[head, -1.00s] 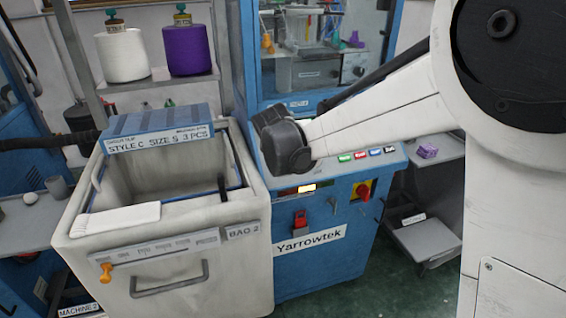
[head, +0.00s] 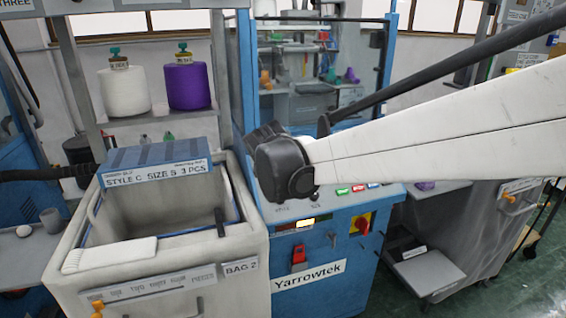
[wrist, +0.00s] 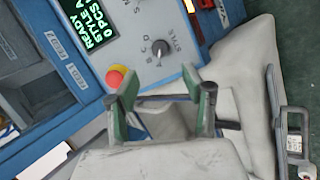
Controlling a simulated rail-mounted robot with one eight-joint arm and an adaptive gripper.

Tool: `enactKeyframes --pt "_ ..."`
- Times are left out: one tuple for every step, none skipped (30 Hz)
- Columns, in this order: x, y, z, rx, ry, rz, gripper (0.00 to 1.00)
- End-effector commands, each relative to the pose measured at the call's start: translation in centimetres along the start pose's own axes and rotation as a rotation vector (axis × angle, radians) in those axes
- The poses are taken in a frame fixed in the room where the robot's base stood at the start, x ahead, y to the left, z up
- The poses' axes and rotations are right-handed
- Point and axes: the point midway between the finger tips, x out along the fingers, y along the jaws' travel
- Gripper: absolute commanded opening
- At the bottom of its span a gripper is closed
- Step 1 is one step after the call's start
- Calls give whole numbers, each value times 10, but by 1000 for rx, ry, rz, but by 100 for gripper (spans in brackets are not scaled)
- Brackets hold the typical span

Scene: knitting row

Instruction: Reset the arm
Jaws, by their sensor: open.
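My gripper (wrist: 166,98) shows in the wrist view, with its two green-lined dark fingers apart and nothing between them. It hangs in front of a blue machine's grey control panel (wrist: 138,62), near a red round button (wrist: 116,77) and a black selector knob (wrist: 160,47). No contact with the panel is clear. In the head view my white arm (head: 430,150) reaches in from the right, and its black joint (head: 285,168) is in front of the blue Yarrowtek machine (head: 318,262). My gripper cannot be made out there.
A grey bin marked Bag 2 (head: 180,275) stands left of the machine, with a white folded piece (head: 110,254) on its rim. White (head: 124,92) and purple (head: 188,86) yarn cones sit on a shelf behind. Another grey bin (head: 470,235) stands at right. Green floor shows at lower right.

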Motion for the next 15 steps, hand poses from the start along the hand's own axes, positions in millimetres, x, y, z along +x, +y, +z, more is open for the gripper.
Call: enactKeyframes --pt "-4 -1 6 17 -1 -2 45" --pt "-6 -2 10 32 -1 -3 45" --pt "-12 -4 18 60 -1 -6 45" --pt "-16 -6 24 85 -1 -8 45" --pt "-21 -8 32 116 -1 -11 45" --pt "-29 -12 44 161 -1 -15 45" --pt "-35 -15 52 196 -1 -18 45" --pt "-42 -19 61 235 -1 -22 45" --pt "-50 -24 73 286 -1 -26 45" --pt "-56 -28 81 324 -1 -29 45" --pt "-62 -33 89 362 -1 -33 45" --pt "-69 -39 99 412 -1 -37 45" --pt "-75 -44 107 450 -1 -39 45" --pt "-80 -49 115 488 -1 -42 45" --pt "-88 -56 124 538 -1 -46 45"
